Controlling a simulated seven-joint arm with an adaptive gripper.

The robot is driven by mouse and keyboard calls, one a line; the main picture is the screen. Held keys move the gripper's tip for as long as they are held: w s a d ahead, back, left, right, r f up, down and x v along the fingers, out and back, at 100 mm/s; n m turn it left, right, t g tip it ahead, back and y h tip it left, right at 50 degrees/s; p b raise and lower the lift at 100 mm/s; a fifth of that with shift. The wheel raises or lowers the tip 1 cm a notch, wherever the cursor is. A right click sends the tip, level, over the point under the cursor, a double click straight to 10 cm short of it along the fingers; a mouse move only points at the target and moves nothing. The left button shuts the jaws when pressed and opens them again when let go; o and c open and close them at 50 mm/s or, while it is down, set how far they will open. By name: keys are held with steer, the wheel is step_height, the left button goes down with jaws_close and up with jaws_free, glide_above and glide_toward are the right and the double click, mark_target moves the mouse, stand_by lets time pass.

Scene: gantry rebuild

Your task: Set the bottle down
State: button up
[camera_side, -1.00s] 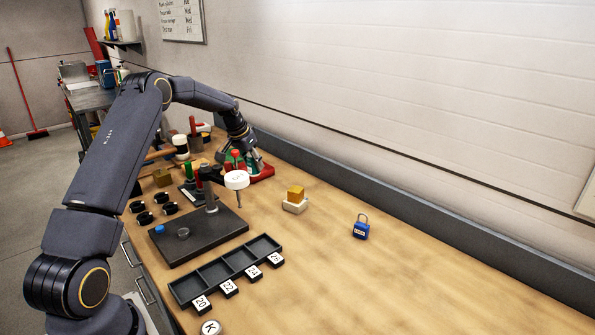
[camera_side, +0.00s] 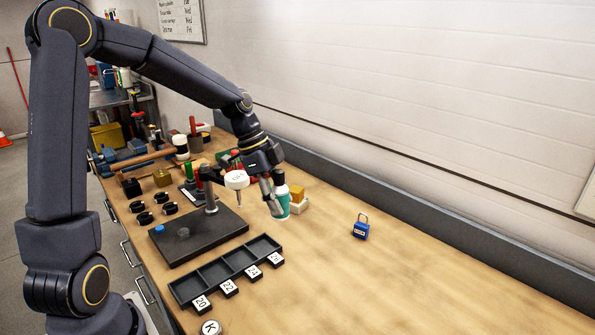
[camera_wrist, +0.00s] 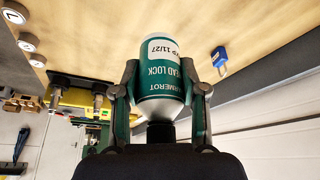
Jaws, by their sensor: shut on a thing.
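The bottle (camera_side: 282,202) is green with a white band and label, and its label also faces up in the wrist view (camera_wrist: 163,80). My gripper (camera_side: 273,205) is shut on the bottle, with one finger on each side of it in the wrist view (camera_wrist: 164,95). In the side view the bottle is roughly upright, just right of the small press and in front of the yellow block. I cannot tell whether its base touches the wooden bench (camera_side: 390,270) or is slightly above it.
The press with its dark base (camera_side: 190,240) stands left of the bottle. A yellow block on a pale one (camera_side: 298,205) is close behind. A blue padlock (camera_side: 361,228) lies to the right. A divided tray (camera_side: 225,270) is in front. The bench's right part is clear.

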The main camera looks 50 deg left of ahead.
steer(key=shift+w+d+f, duration=0.15)
steer(key=shift+d+f, duration=0.05)
steer(key=shift+d, duration=0.05)
steer(key=w+f, duration=0.3)
steer(key=w, duration=0.1)
steer(key=w+f, duration=0.3)
steer(key=w, duration=0.1)
steer(key=w+f, duration=0.3)
steer(key=w, duration=0.1)
steer(key=shift+w+a, duration=0.35)
steer(key=shift+w+f, duration=0.2)
steer(key=shift+f, duration=1.65)
steer(key=shift+f, duration=0.2)
steer(key=o, duration=1.1)
steer(key=shift+o, duration=0.2)
